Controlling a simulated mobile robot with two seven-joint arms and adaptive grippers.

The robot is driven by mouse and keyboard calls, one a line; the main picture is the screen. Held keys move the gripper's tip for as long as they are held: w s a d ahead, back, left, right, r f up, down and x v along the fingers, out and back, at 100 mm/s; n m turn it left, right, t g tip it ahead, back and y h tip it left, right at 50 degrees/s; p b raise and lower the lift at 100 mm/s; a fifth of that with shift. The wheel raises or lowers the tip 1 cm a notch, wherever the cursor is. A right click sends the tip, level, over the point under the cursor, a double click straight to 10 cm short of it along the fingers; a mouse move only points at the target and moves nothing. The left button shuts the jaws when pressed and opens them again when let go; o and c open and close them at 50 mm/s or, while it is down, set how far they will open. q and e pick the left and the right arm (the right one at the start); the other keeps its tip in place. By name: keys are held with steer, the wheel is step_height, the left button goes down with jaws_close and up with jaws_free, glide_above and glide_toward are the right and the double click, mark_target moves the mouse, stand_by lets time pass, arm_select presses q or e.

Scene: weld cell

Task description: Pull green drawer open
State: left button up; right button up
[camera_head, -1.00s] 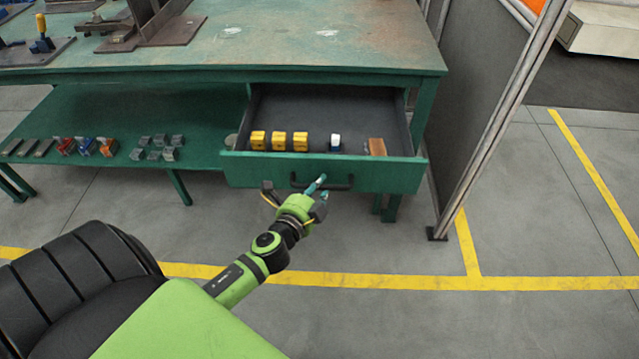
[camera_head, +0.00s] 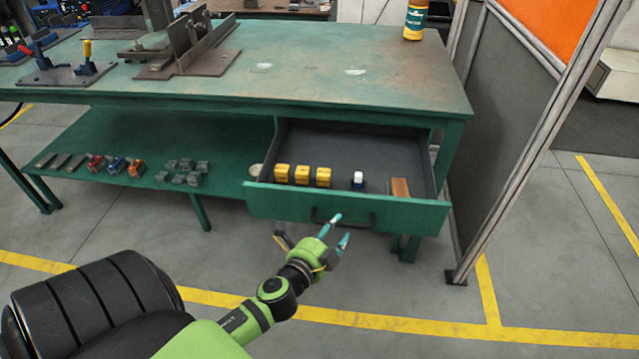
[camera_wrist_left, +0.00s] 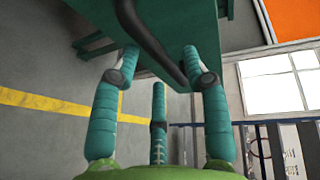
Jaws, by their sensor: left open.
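The green drawer (camera_head: 345,208) under the workbench stands pulled out, its dark inside showing in the head view. Its black bar handle (camera_head: 362,222) is on the front face. My left gripper (camera_head: 312,233) is open just in front of the handle, with one teal fingertip overlapping it in the picture. In the left wrist view the handle (camera_wrist_left: 150,40) runs slantwise between the spread fingers, beyond or near their tips. The fingers are not closed on it; I cannot tell whether any touches it. My right gripper is not in view.
The drawer holds several yellow blocks (camera_head: 300,175), a white-and-blue item (camera_head: 358,180) and a brown block (camera_head: 400,187). The green workbench (camera_head: 330,90) carries fixtures and a bottle (camera_head: 415,20). A metal-framed partition (camera_head: 535,150) stands close on the right. Floor in front is clear.

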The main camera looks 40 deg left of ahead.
arm_select(q)
steer(key=v, duration=0.9)
steer(key=shift+s, duration=0.1)
